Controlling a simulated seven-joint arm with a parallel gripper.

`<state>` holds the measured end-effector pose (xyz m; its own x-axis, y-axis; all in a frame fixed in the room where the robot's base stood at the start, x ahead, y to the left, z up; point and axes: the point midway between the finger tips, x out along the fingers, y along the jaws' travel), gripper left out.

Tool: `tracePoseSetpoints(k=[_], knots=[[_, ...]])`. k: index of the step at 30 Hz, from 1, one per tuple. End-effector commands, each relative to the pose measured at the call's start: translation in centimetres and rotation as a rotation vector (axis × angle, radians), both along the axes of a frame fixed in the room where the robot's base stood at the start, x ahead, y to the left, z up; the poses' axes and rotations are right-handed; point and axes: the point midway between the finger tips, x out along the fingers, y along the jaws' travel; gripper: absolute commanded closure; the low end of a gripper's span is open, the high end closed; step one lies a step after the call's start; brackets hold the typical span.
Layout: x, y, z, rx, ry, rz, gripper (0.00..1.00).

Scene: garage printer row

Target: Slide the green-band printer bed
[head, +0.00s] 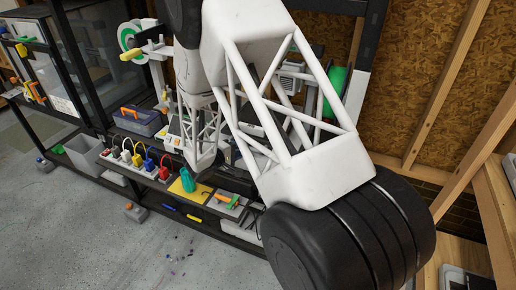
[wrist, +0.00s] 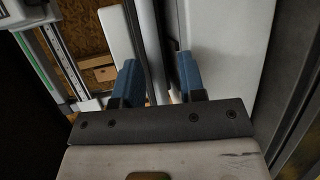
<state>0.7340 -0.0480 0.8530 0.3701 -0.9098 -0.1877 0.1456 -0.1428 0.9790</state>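The printer row is in the upper middle of the head view, largely behind my arm. A green cylinder (head: 337,92) shows there at the right, and a green and white spool (head: 129,39) at the left. I cannot make out a green-band printer bed in the head view. In the wrist view a green strip (wrist: 37,62) runs along a frame at the left; I cannot tell whether it belongs to the bed. My gripper (wrist: 157,75) has two blue fingers apart. A grey upright bar (wrist: 152,40) shows between them, with white panels around; contact is unclear. The fingers are hidden in the head view.
A black rack post (head: 78,65) stands at the left. Wooden studs (head: 442,85) stand right. The floor (head: 90,235) in front is mostly clear.

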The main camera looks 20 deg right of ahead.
Motion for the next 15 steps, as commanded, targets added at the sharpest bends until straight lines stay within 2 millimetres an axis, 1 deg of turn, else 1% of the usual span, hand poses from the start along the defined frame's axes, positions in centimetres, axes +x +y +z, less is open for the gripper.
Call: tracePoseSetpoints(k=[4, 15], knots=[[-1.4, 1.4, 0.0, 0.000, 0.001, 0.000, 0.60], [-3.0, 5.9, 1.0, 0.000, 0.000, 0.002, 0.60]])
